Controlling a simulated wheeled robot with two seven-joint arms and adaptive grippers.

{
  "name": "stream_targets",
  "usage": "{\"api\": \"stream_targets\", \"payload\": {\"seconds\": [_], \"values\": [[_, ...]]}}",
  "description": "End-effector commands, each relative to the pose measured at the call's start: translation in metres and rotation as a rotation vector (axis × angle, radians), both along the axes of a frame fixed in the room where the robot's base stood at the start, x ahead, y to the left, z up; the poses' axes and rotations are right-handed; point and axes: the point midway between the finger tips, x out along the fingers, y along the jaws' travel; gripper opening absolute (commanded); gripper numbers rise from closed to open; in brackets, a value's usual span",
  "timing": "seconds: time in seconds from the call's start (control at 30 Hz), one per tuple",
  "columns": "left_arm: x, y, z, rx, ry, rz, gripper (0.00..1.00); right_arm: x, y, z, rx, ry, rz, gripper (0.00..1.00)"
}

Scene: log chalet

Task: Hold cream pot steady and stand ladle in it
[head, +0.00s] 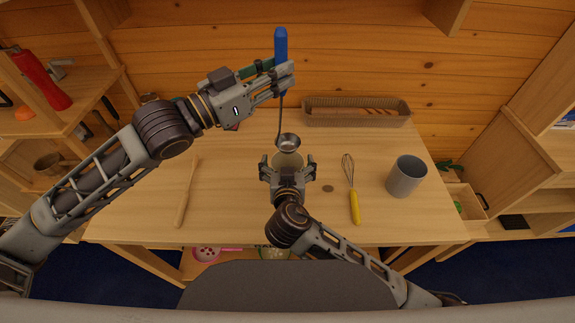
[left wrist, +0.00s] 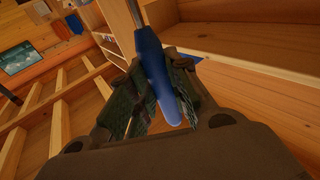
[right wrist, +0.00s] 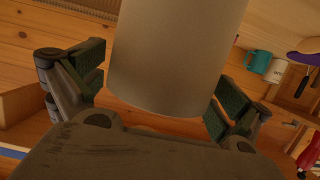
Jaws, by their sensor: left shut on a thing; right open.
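The cream pot (head: 288,160) stands on the table between the spread fingers of my right gripper (head: 288,168). In the right wrist view the pot (right wrist: 175,55) fills the space between the jaws, with gaps at its sides. My left gripper (head: 279,78) is shut on the blue handle of the ladle (head: 281,45); the handle also shows between the fingers in the left wrist view (left wrist: 160,75). The ladle hangs roughly upright, its metal bowl (head: 288,141) at the pot's mouth in the head view. I cannot tell whether the bowl is above the rim or inside.
A grey mug-like pot (head: 405,177) and a whisk with a yellow handle (head: 354,205) are at the right. A wooden utensil (head: 186,192) lies at the left. A basket with bread (head: 357,111) is at the back. Bare table (head: 235,205) shows left of my right gripper.

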Motion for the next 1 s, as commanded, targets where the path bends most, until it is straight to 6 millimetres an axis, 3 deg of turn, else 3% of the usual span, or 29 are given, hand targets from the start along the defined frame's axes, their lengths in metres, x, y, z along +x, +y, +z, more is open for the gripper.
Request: {"api": "stream_targets", "payload": {"seconds": [0.23, 0.6, 1.0], "values": [[-0.0001, 0.0, 0.0003, -0.001, -0.001, 0.0, 0.0, 0.0002, -0.0001, -0.0002, 0.0, 0.0, 0.0, 1.0], [-0.0001, 0.0, 0.0004, -0.001, -0.001, 0.0, 0.0, -0.0001, 0.0, -0.0002, 0.0, 0.0, 0.0, 0.55], [-0.0004, 0.0005, 0.0002, 0.0, -0.001, 0.0, 0.0, -0.0001, 0.0, -0.0003, 0.0, 0.0, 0.0, 0.55]]}}
